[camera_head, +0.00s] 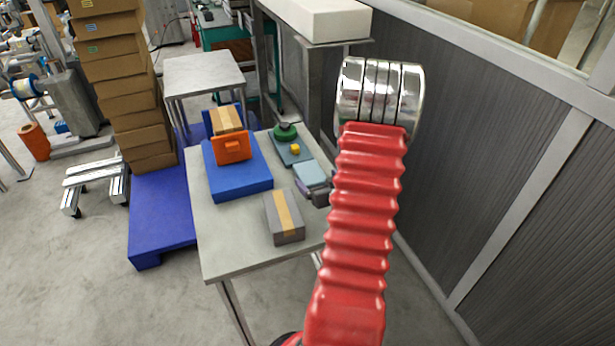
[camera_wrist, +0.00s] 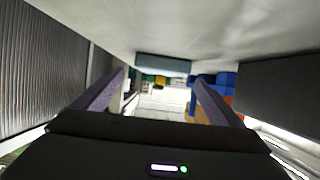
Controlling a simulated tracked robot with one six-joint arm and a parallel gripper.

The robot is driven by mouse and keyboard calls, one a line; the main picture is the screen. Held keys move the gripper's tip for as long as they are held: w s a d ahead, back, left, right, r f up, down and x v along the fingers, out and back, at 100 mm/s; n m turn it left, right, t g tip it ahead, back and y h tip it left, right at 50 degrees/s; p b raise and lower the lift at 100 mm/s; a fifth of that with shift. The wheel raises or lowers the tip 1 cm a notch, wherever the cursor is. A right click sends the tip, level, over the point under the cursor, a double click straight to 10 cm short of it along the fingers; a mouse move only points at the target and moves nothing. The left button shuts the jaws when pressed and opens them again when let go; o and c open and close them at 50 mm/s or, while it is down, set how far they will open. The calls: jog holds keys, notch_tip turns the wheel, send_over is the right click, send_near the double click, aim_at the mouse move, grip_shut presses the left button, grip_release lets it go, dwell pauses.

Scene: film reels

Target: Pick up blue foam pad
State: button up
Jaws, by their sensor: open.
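A pale blue flat pad (camera_head: 309,172), which I take as the blue foam pad, lies near the right edge of the grey table (camera_head: 225,245). In the wrist view the pad (camera_wrist: 163,65) is ahead, roughly between my finger tips. My gripper (camera_head: 312,190) is mostly hidden behind my red arm; its purplish fingers show beside the pad's near side. In the wrist view my gripper (camera_wrist: 158,80) is open, with nothing held between the fingers. I cannot tell whether the fingers touch the pad.
A grey box with tan tape (camera_head: 284,217) stands close on the near left. A larger blue block (camera_head: 240,182) carries an orange box (camera_head: 232,148) and a cardboard box (camera_head: 227,119). Behind the pad is a plate with a green round part (camera_head: 285,131) and yellow block (camera_head: 295,149). A partition wall (camera_head: 480,140) is right.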

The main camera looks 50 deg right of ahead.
aim_at(311, 174)
jog(key=shift+x, duration=2.3)
jog(key=shift+a+f, duration=0.1)
jog(key=shift+a, duration=0.05)
jog(key=shift+c, duration=0.5)
jog(key=c, duration=1)
notch_tip(311, 174, up, 10)
